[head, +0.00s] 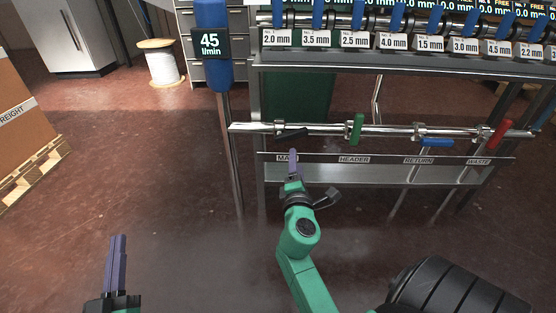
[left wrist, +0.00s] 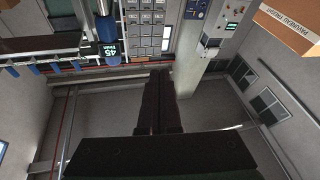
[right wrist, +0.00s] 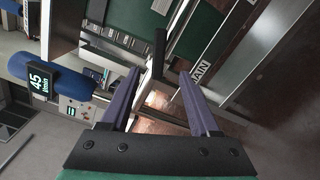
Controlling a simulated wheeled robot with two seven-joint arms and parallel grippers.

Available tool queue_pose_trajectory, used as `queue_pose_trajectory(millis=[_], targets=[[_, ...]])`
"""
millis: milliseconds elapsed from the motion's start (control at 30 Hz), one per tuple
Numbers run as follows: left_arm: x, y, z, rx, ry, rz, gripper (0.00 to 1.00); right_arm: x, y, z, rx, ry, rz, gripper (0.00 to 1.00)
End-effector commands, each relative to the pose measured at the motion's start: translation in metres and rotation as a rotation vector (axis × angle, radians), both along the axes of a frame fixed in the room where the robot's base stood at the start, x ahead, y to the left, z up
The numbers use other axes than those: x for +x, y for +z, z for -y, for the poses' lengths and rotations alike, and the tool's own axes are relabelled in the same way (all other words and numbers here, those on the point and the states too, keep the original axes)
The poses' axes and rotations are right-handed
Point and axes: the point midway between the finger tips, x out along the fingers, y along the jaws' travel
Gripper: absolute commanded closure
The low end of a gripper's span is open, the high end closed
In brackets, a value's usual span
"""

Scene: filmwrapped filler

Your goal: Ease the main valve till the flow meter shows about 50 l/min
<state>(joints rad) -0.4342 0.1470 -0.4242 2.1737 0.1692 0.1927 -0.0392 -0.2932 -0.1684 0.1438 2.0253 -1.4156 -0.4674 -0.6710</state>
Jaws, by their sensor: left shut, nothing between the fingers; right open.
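The main valve's black handle (head: 291,133) sits on the chrome pipe above the partly covered MAIN label (head: 283,157), lying close to along the pipe. My right gripper (head: 294,153) is open just in front of it. In the right wrist view the black handle (right wrist: 159,52) appears between the two spread fingertips (right wrist: 161,73); I see no clear contact. The flow meter display (head: 210,44) on the blue post reads 45 l/min; it also reads 45 in the right wrist view (right wrist: 39,82). My left gripper (head: 118,238) is shut and empty at the lower left, away from the pipe.
Along the same pipe are a green handle (head: 356,128) at HEADER, a blue handle (head: 437,142) at RETURN and a red handle (head: 501,134) at WASTE. A rack with numbered size tags (head: 400,63) stands above. A cardboard box (head: 22,110) is on a pallet at left.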

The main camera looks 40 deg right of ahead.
Motion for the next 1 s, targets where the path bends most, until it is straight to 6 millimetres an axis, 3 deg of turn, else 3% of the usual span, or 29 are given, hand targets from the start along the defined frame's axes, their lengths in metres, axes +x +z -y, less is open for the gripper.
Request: queue_pose_trajectory(millis=[167,267,433,800,1000], targets=[[-0.001,-0.002,0.001,0.003,-0.003,-0.021,1.00,0.021,0.007,0.015,-0.001,0.001,0.005,0.38],[0.001,0.008,0.000,-0.001,0.001,0.012,1.00,0.043,0.006,0.031,-0.001,0.001,0.005,0.38],[0.005,0.051,-0.006,-0.023,0.019,0.142,1.00,0.073,0.004,0.055,0.000,0.000,0.004,0.38],[-0.008,0.147,-0.019,-0.077,0.056,0.438,1.00,0.107,0.002,0.080,0.002,0.003,0.001,0.38],[-0.017,0.172,-0.024,-0.093,0.065,0.520,1.00,0.115,0.003,0.086,0.004,0.002,0.002,0.38]])
